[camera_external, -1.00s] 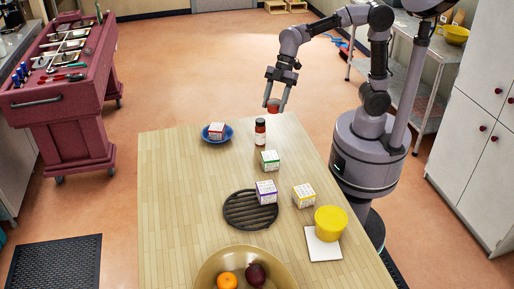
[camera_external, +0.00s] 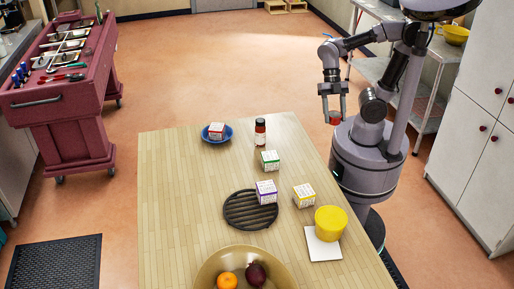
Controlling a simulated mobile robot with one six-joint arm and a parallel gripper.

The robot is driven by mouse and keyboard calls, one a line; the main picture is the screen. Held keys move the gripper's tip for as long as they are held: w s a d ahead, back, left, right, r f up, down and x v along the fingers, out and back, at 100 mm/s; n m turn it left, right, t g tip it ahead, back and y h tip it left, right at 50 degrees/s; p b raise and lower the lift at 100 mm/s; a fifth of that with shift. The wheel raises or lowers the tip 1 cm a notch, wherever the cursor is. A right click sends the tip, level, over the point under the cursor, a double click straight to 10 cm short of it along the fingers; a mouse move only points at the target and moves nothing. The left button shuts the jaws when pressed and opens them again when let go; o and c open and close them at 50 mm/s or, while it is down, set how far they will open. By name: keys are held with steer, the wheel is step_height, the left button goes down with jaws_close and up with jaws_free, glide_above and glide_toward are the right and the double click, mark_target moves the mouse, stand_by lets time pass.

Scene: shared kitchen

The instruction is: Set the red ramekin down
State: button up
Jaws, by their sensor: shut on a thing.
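The red ramekin (camera_external: 335,118) is small and round and hangs in the air between the fingers of my gripper (camera_external: 334,116). My gripper points down and is shut on it. It is held beyond the right edge of the wooden table (camera_external: 180,200), close to my own base, not above the tabletop as far as I can tell. The fingers partly hide the ramekin.
On the table stand a blue bowl (camera_external: 206,137) with a red-marked box (camera_external: 217,130), a dark bottle (camera_external: 260,133), several boxes, a black trivet (camera_external: 236,211), a yellow tub (camera_external: 331,222) and a fruit bowl (camera_external: 208,270). The left tabletop is clear. A metal shelf (camera_external: 430,105) stands behind.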

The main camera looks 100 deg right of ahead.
step_height(320, 180, down, 5)
steer(key=shift+r, duration=0.1)
steer(key=w+p, duration=0.1)
steer(key=p, duration=0.1)
steer(key=w+p, duration=0.1)
steer(key=p, duration=0.1)
steer(key=w+a+p, duration=0.1)
steer(key=p, duration=0.1)
steer(key=shift+w+r, duration=0.2)
steer(key=shift+r, duration=0.15)
steer(key=b, duration=0.2)
glide_above(298, 158)
steer(key=d, duration=0.2)
steer(key=f, duration=0.3)
steer(key=shift+s, duration=0.2)
steer(key=shift+w+f, duration=0.15)
steer(key=shift+f, duration=0.15)
steer(key=shift+f+b, duration=0.6)
steer(key=shift+f, duration=0.75)
steer(key=shift+f, duration=0.15)
steer(key=o, duration=1.4)
